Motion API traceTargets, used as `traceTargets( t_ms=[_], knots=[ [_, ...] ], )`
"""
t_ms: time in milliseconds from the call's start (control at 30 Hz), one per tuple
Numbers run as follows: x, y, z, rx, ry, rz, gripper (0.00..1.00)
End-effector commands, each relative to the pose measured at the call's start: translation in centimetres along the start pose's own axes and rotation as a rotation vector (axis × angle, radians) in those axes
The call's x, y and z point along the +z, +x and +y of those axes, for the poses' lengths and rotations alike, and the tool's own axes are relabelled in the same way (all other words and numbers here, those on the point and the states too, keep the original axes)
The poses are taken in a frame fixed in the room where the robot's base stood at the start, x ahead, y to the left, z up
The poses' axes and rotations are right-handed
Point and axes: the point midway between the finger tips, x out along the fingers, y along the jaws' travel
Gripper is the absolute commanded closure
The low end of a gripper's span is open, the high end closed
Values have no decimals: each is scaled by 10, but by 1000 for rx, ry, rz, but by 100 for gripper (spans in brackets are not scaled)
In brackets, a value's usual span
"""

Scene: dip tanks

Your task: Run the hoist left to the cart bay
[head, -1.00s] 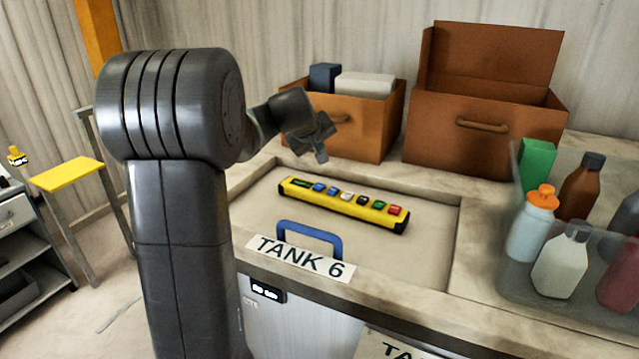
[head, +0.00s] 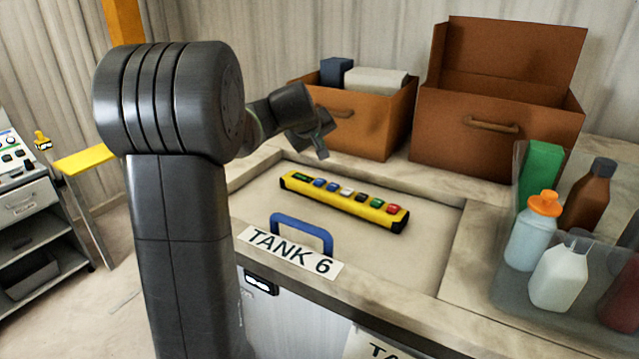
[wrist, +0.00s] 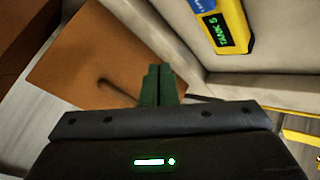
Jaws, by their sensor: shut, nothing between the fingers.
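A yellow pendant (head: 343,200) with a row of coloured buttons and a small dark display at its left end lies in the recessed top of the tank marked TANK 6. In the wrist view the display end of the pendant (wrist: 226,22) shows at the top, with green text that appears to read TANK 5. My gripper (head: 320,146) is above the back of the recess, behind the pendant and apart from it. Its green fingers (wrist: 158,86) are together and empty. The hoist itself is not identifiable in either view.
A blue handle (head: 301,228) stands at the recess's front edge. Brown boxes (head: 492,144) stand behind. A clear bin (head: 500,290) of bottles is at the right. At the far left are a grey cart (head: 35,215) with a control panel and a yellow-topped stand (head: 84,160).

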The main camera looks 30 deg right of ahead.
Motion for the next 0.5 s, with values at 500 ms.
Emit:
traceTargets(
  t_ms=[500],
  knots=[
    [37,50,-36,0,-1,-1,100]
  ],
)
